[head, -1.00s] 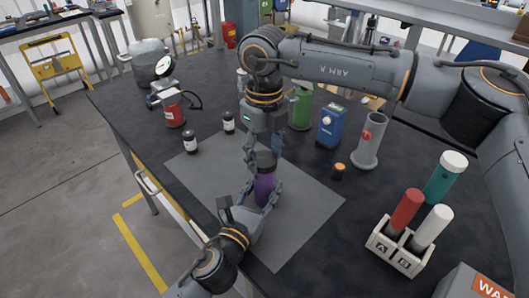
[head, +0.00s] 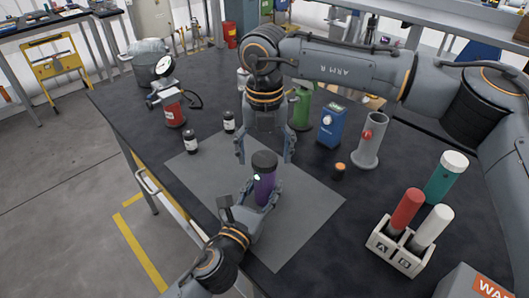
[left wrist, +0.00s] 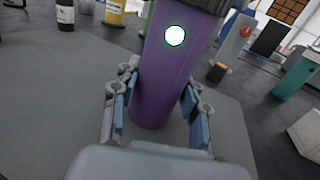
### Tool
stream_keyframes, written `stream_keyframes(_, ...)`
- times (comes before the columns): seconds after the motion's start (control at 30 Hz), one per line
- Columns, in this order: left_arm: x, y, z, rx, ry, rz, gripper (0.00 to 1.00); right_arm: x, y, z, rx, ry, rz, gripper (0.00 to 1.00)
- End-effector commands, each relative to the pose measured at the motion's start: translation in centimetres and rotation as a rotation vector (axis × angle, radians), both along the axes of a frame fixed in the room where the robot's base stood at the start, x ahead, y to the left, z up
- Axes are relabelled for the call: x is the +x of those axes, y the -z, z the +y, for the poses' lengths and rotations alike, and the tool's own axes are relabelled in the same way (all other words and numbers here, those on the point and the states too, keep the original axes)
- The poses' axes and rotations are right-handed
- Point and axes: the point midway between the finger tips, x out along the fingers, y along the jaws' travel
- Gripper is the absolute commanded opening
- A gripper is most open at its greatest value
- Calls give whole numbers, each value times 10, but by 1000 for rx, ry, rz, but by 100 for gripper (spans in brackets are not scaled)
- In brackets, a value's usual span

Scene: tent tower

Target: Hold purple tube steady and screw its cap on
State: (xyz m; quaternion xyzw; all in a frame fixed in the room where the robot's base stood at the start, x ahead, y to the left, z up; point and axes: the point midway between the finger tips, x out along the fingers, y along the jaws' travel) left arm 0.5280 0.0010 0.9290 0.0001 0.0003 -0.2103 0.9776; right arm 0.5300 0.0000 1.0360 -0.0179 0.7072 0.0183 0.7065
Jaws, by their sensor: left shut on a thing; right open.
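The purple tube (head: 264,188) stands upright on the grey mat (head: 300,228) with its dark cap (head: 264,160) on top. My left gripper (head: 262,198) is shut on the tube's lower body from the front. In the left wrist view, the purple tube (left wrist: 168,70) is between the blue-padded fingers, and a bright round light spot shows near its top. My right gripper (head: 265,158) is open above and behind the cap, its fingers spread to either side and apart from it. How tightly the cap sits cannot be seen.
Two small dark bottles (head: 190,142) stand at the mat's back left. A blue box (head: 330,125), a grey cylinder (head: 369,142) and a small orange-topped jar (head: 339,171) stand to the right. A rack (head: 397,248) with red and white tubes is at front right, beside a teal tube (head: 445,178).

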Motion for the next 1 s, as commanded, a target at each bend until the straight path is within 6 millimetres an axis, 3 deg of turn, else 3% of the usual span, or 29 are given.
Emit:
stream_keyframes(0.6, 0, 0, 0, 0, 0, 0, 0, 1, -107, 0, 1, 1, -2, 77)
stream_keyframes(1.0, 0, 0, 0, 0, 0, 0, 0, 0, -118, 0, 1, 0, 0, 77)
